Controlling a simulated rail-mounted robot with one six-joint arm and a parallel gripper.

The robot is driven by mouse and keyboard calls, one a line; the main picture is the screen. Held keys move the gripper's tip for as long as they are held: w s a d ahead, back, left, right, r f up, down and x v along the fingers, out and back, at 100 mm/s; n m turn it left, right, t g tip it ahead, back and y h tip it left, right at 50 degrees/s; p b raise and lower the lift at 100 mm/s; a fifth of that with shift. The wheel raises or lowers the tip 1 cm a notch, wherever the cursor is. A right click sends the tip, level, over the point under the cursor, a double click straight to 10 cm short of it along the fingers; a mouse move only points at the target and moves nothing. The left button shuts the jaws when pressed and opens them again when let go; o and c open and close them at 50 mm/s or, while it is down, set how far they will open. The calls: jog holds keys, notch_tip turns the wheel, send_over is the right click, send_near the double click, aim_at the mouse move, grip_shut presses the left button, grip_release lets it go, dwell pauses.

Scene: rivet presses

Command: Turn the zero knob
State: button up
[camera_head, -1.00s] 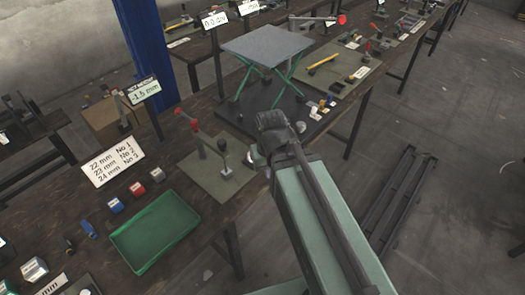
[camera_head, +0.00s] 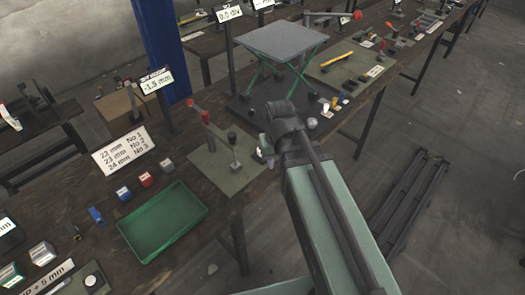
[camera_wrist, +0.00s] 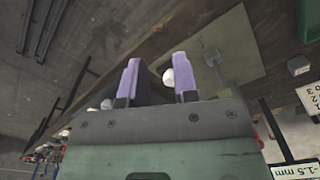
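A press on a green-grey plate (camera_head: 232,178) has a red-handled lever (camera_head: 205,116) and a short black-topped post (camera_head: 232,137). I cannot tell for certain which part is the zero knob. In the wrist view a small pale round knob (camera_wrist: 168,77) shows between my gripper's fingers (camera_wrist: 158,80), nearer the right one. The fingers have purple pads and stand apart; I see no contact with the knob. In the head view my arm mostly hides the gripper, at the plate's right edge. A display (camera_head: 157,80) reads -1.5 mm.
A green tray (camera_head: 163,221) lies at the front of the bench, with small coloured blocks (camera_head: 146,179) behind it. A sign (camera_head: 123,149) lists mm values. A grey-topped lift table (camera_head: 279,42) stands farther back. The floor to the right is open apart from dark rails (camera_head: 403,205).

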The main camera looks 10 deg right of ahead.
jog(key=o, duration=0.5)
jog(key=w+f+n, duration=0.1)
jog(key=w+n, duration=0.1)
jog(key=w, duration=0.2)
jog(key=w+f+n+b, duration=0.1)
jog(key=w+n, duration=0.1)
jog(key=w, duration=0.3)
jog(key=w+f+n, duration=0.1)
jog(key=w+n, duration=0.1)
jog(key=w, duration=0.2)
jog(key=shift+w+f+b, duration=0.2)
jog(key=shift+b, duration=0.15)
jog(key=shift+c, duration=0.2)
jog(key=o, duration=0.3)
jog(key=w+n, duration=0.2)
jog(key=n, duration=0.1)
jog(key=w+n, duration=0.2)
jog(key=n, duration=0.1)
jog(key=shift+w+r, duration=0.2)
jog(key=shift+w, duration=0.1)
jog(key=f+n+b, duration=0.1)
jog(key=f+b, duration=0.4)
jog(key=f+n+b, duration=0.2)
jog(key=f+b, duration=0.4)
jog(key=shift+s, duration=0.2)
jog(key=shift+r, duration=0.1)
jog(key=c, duration=0.9)
